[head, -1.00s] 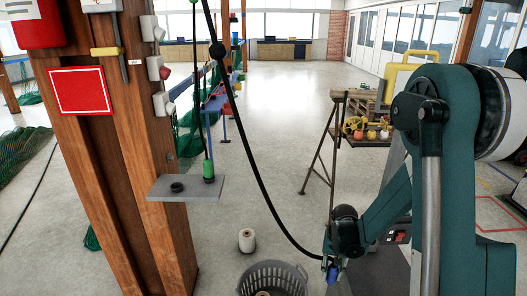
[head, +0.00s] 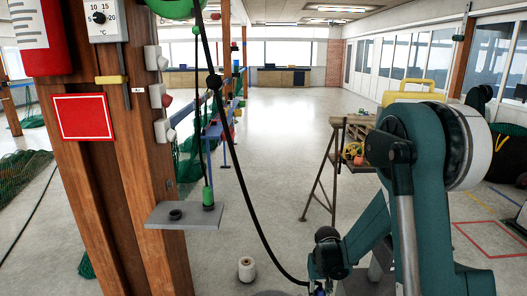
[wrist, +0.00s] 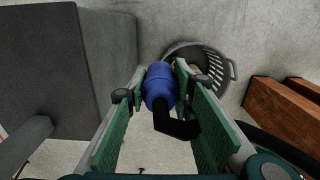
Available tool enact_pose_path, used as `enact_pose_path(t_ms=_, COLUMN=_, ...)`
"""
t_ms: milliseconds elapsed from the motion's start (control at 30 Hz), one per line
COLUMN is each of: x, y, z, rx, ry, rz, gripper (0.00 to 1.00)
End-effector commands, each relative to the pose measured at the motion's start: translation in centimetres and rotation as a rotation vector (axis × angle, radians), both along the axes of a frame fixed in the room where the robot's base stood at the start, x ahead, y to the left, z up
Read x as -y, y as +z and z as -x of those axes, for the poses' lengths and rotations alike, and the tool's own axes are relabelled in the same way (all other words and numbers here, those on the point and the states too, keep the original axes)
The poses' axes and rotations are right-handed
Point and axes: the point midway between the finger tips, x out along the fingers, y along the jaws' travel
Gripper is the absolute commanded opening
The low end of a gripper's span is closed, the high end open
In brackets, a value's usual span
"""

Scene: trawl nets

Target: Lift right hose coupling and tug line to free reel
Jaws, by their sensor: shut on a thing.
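A blue hose coupling (wrist: 160,86) sits between the two green-sided fingers of my gripper (wrist: 161,72) in the wrist view. My gripper is shut on it, and a black bent end shows below the blue body. In the head view my gripper (head: 318,289) is at the bottom edge, mostly cut off. A black hose (head: 250,205) with a dark ball runs from the top down to it. A second coupling, green (head: 208,196), stands on a grey shelf (head: 180,222) under another line. Part of a green reel (head: 175,7) shows at the top.
A wooden post (head: 105,185) with boxes and a red sign stands left. A white spool (head: 246,269) stands on the floor. A grey basket (wrist: 222,75) lies beyond the fingertips. A trestle table (head: 350,150) stands behind. The middle floor is open.

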Motion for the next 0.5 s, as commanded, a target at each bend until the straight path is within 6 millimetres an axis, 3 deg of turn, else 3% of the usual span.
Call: enact_pose_path(t_ms=500, x=0.42, y=-0.87, z=0.09, rx=0.0, ry=-0.001, rz=0.0, gripper=0.05)
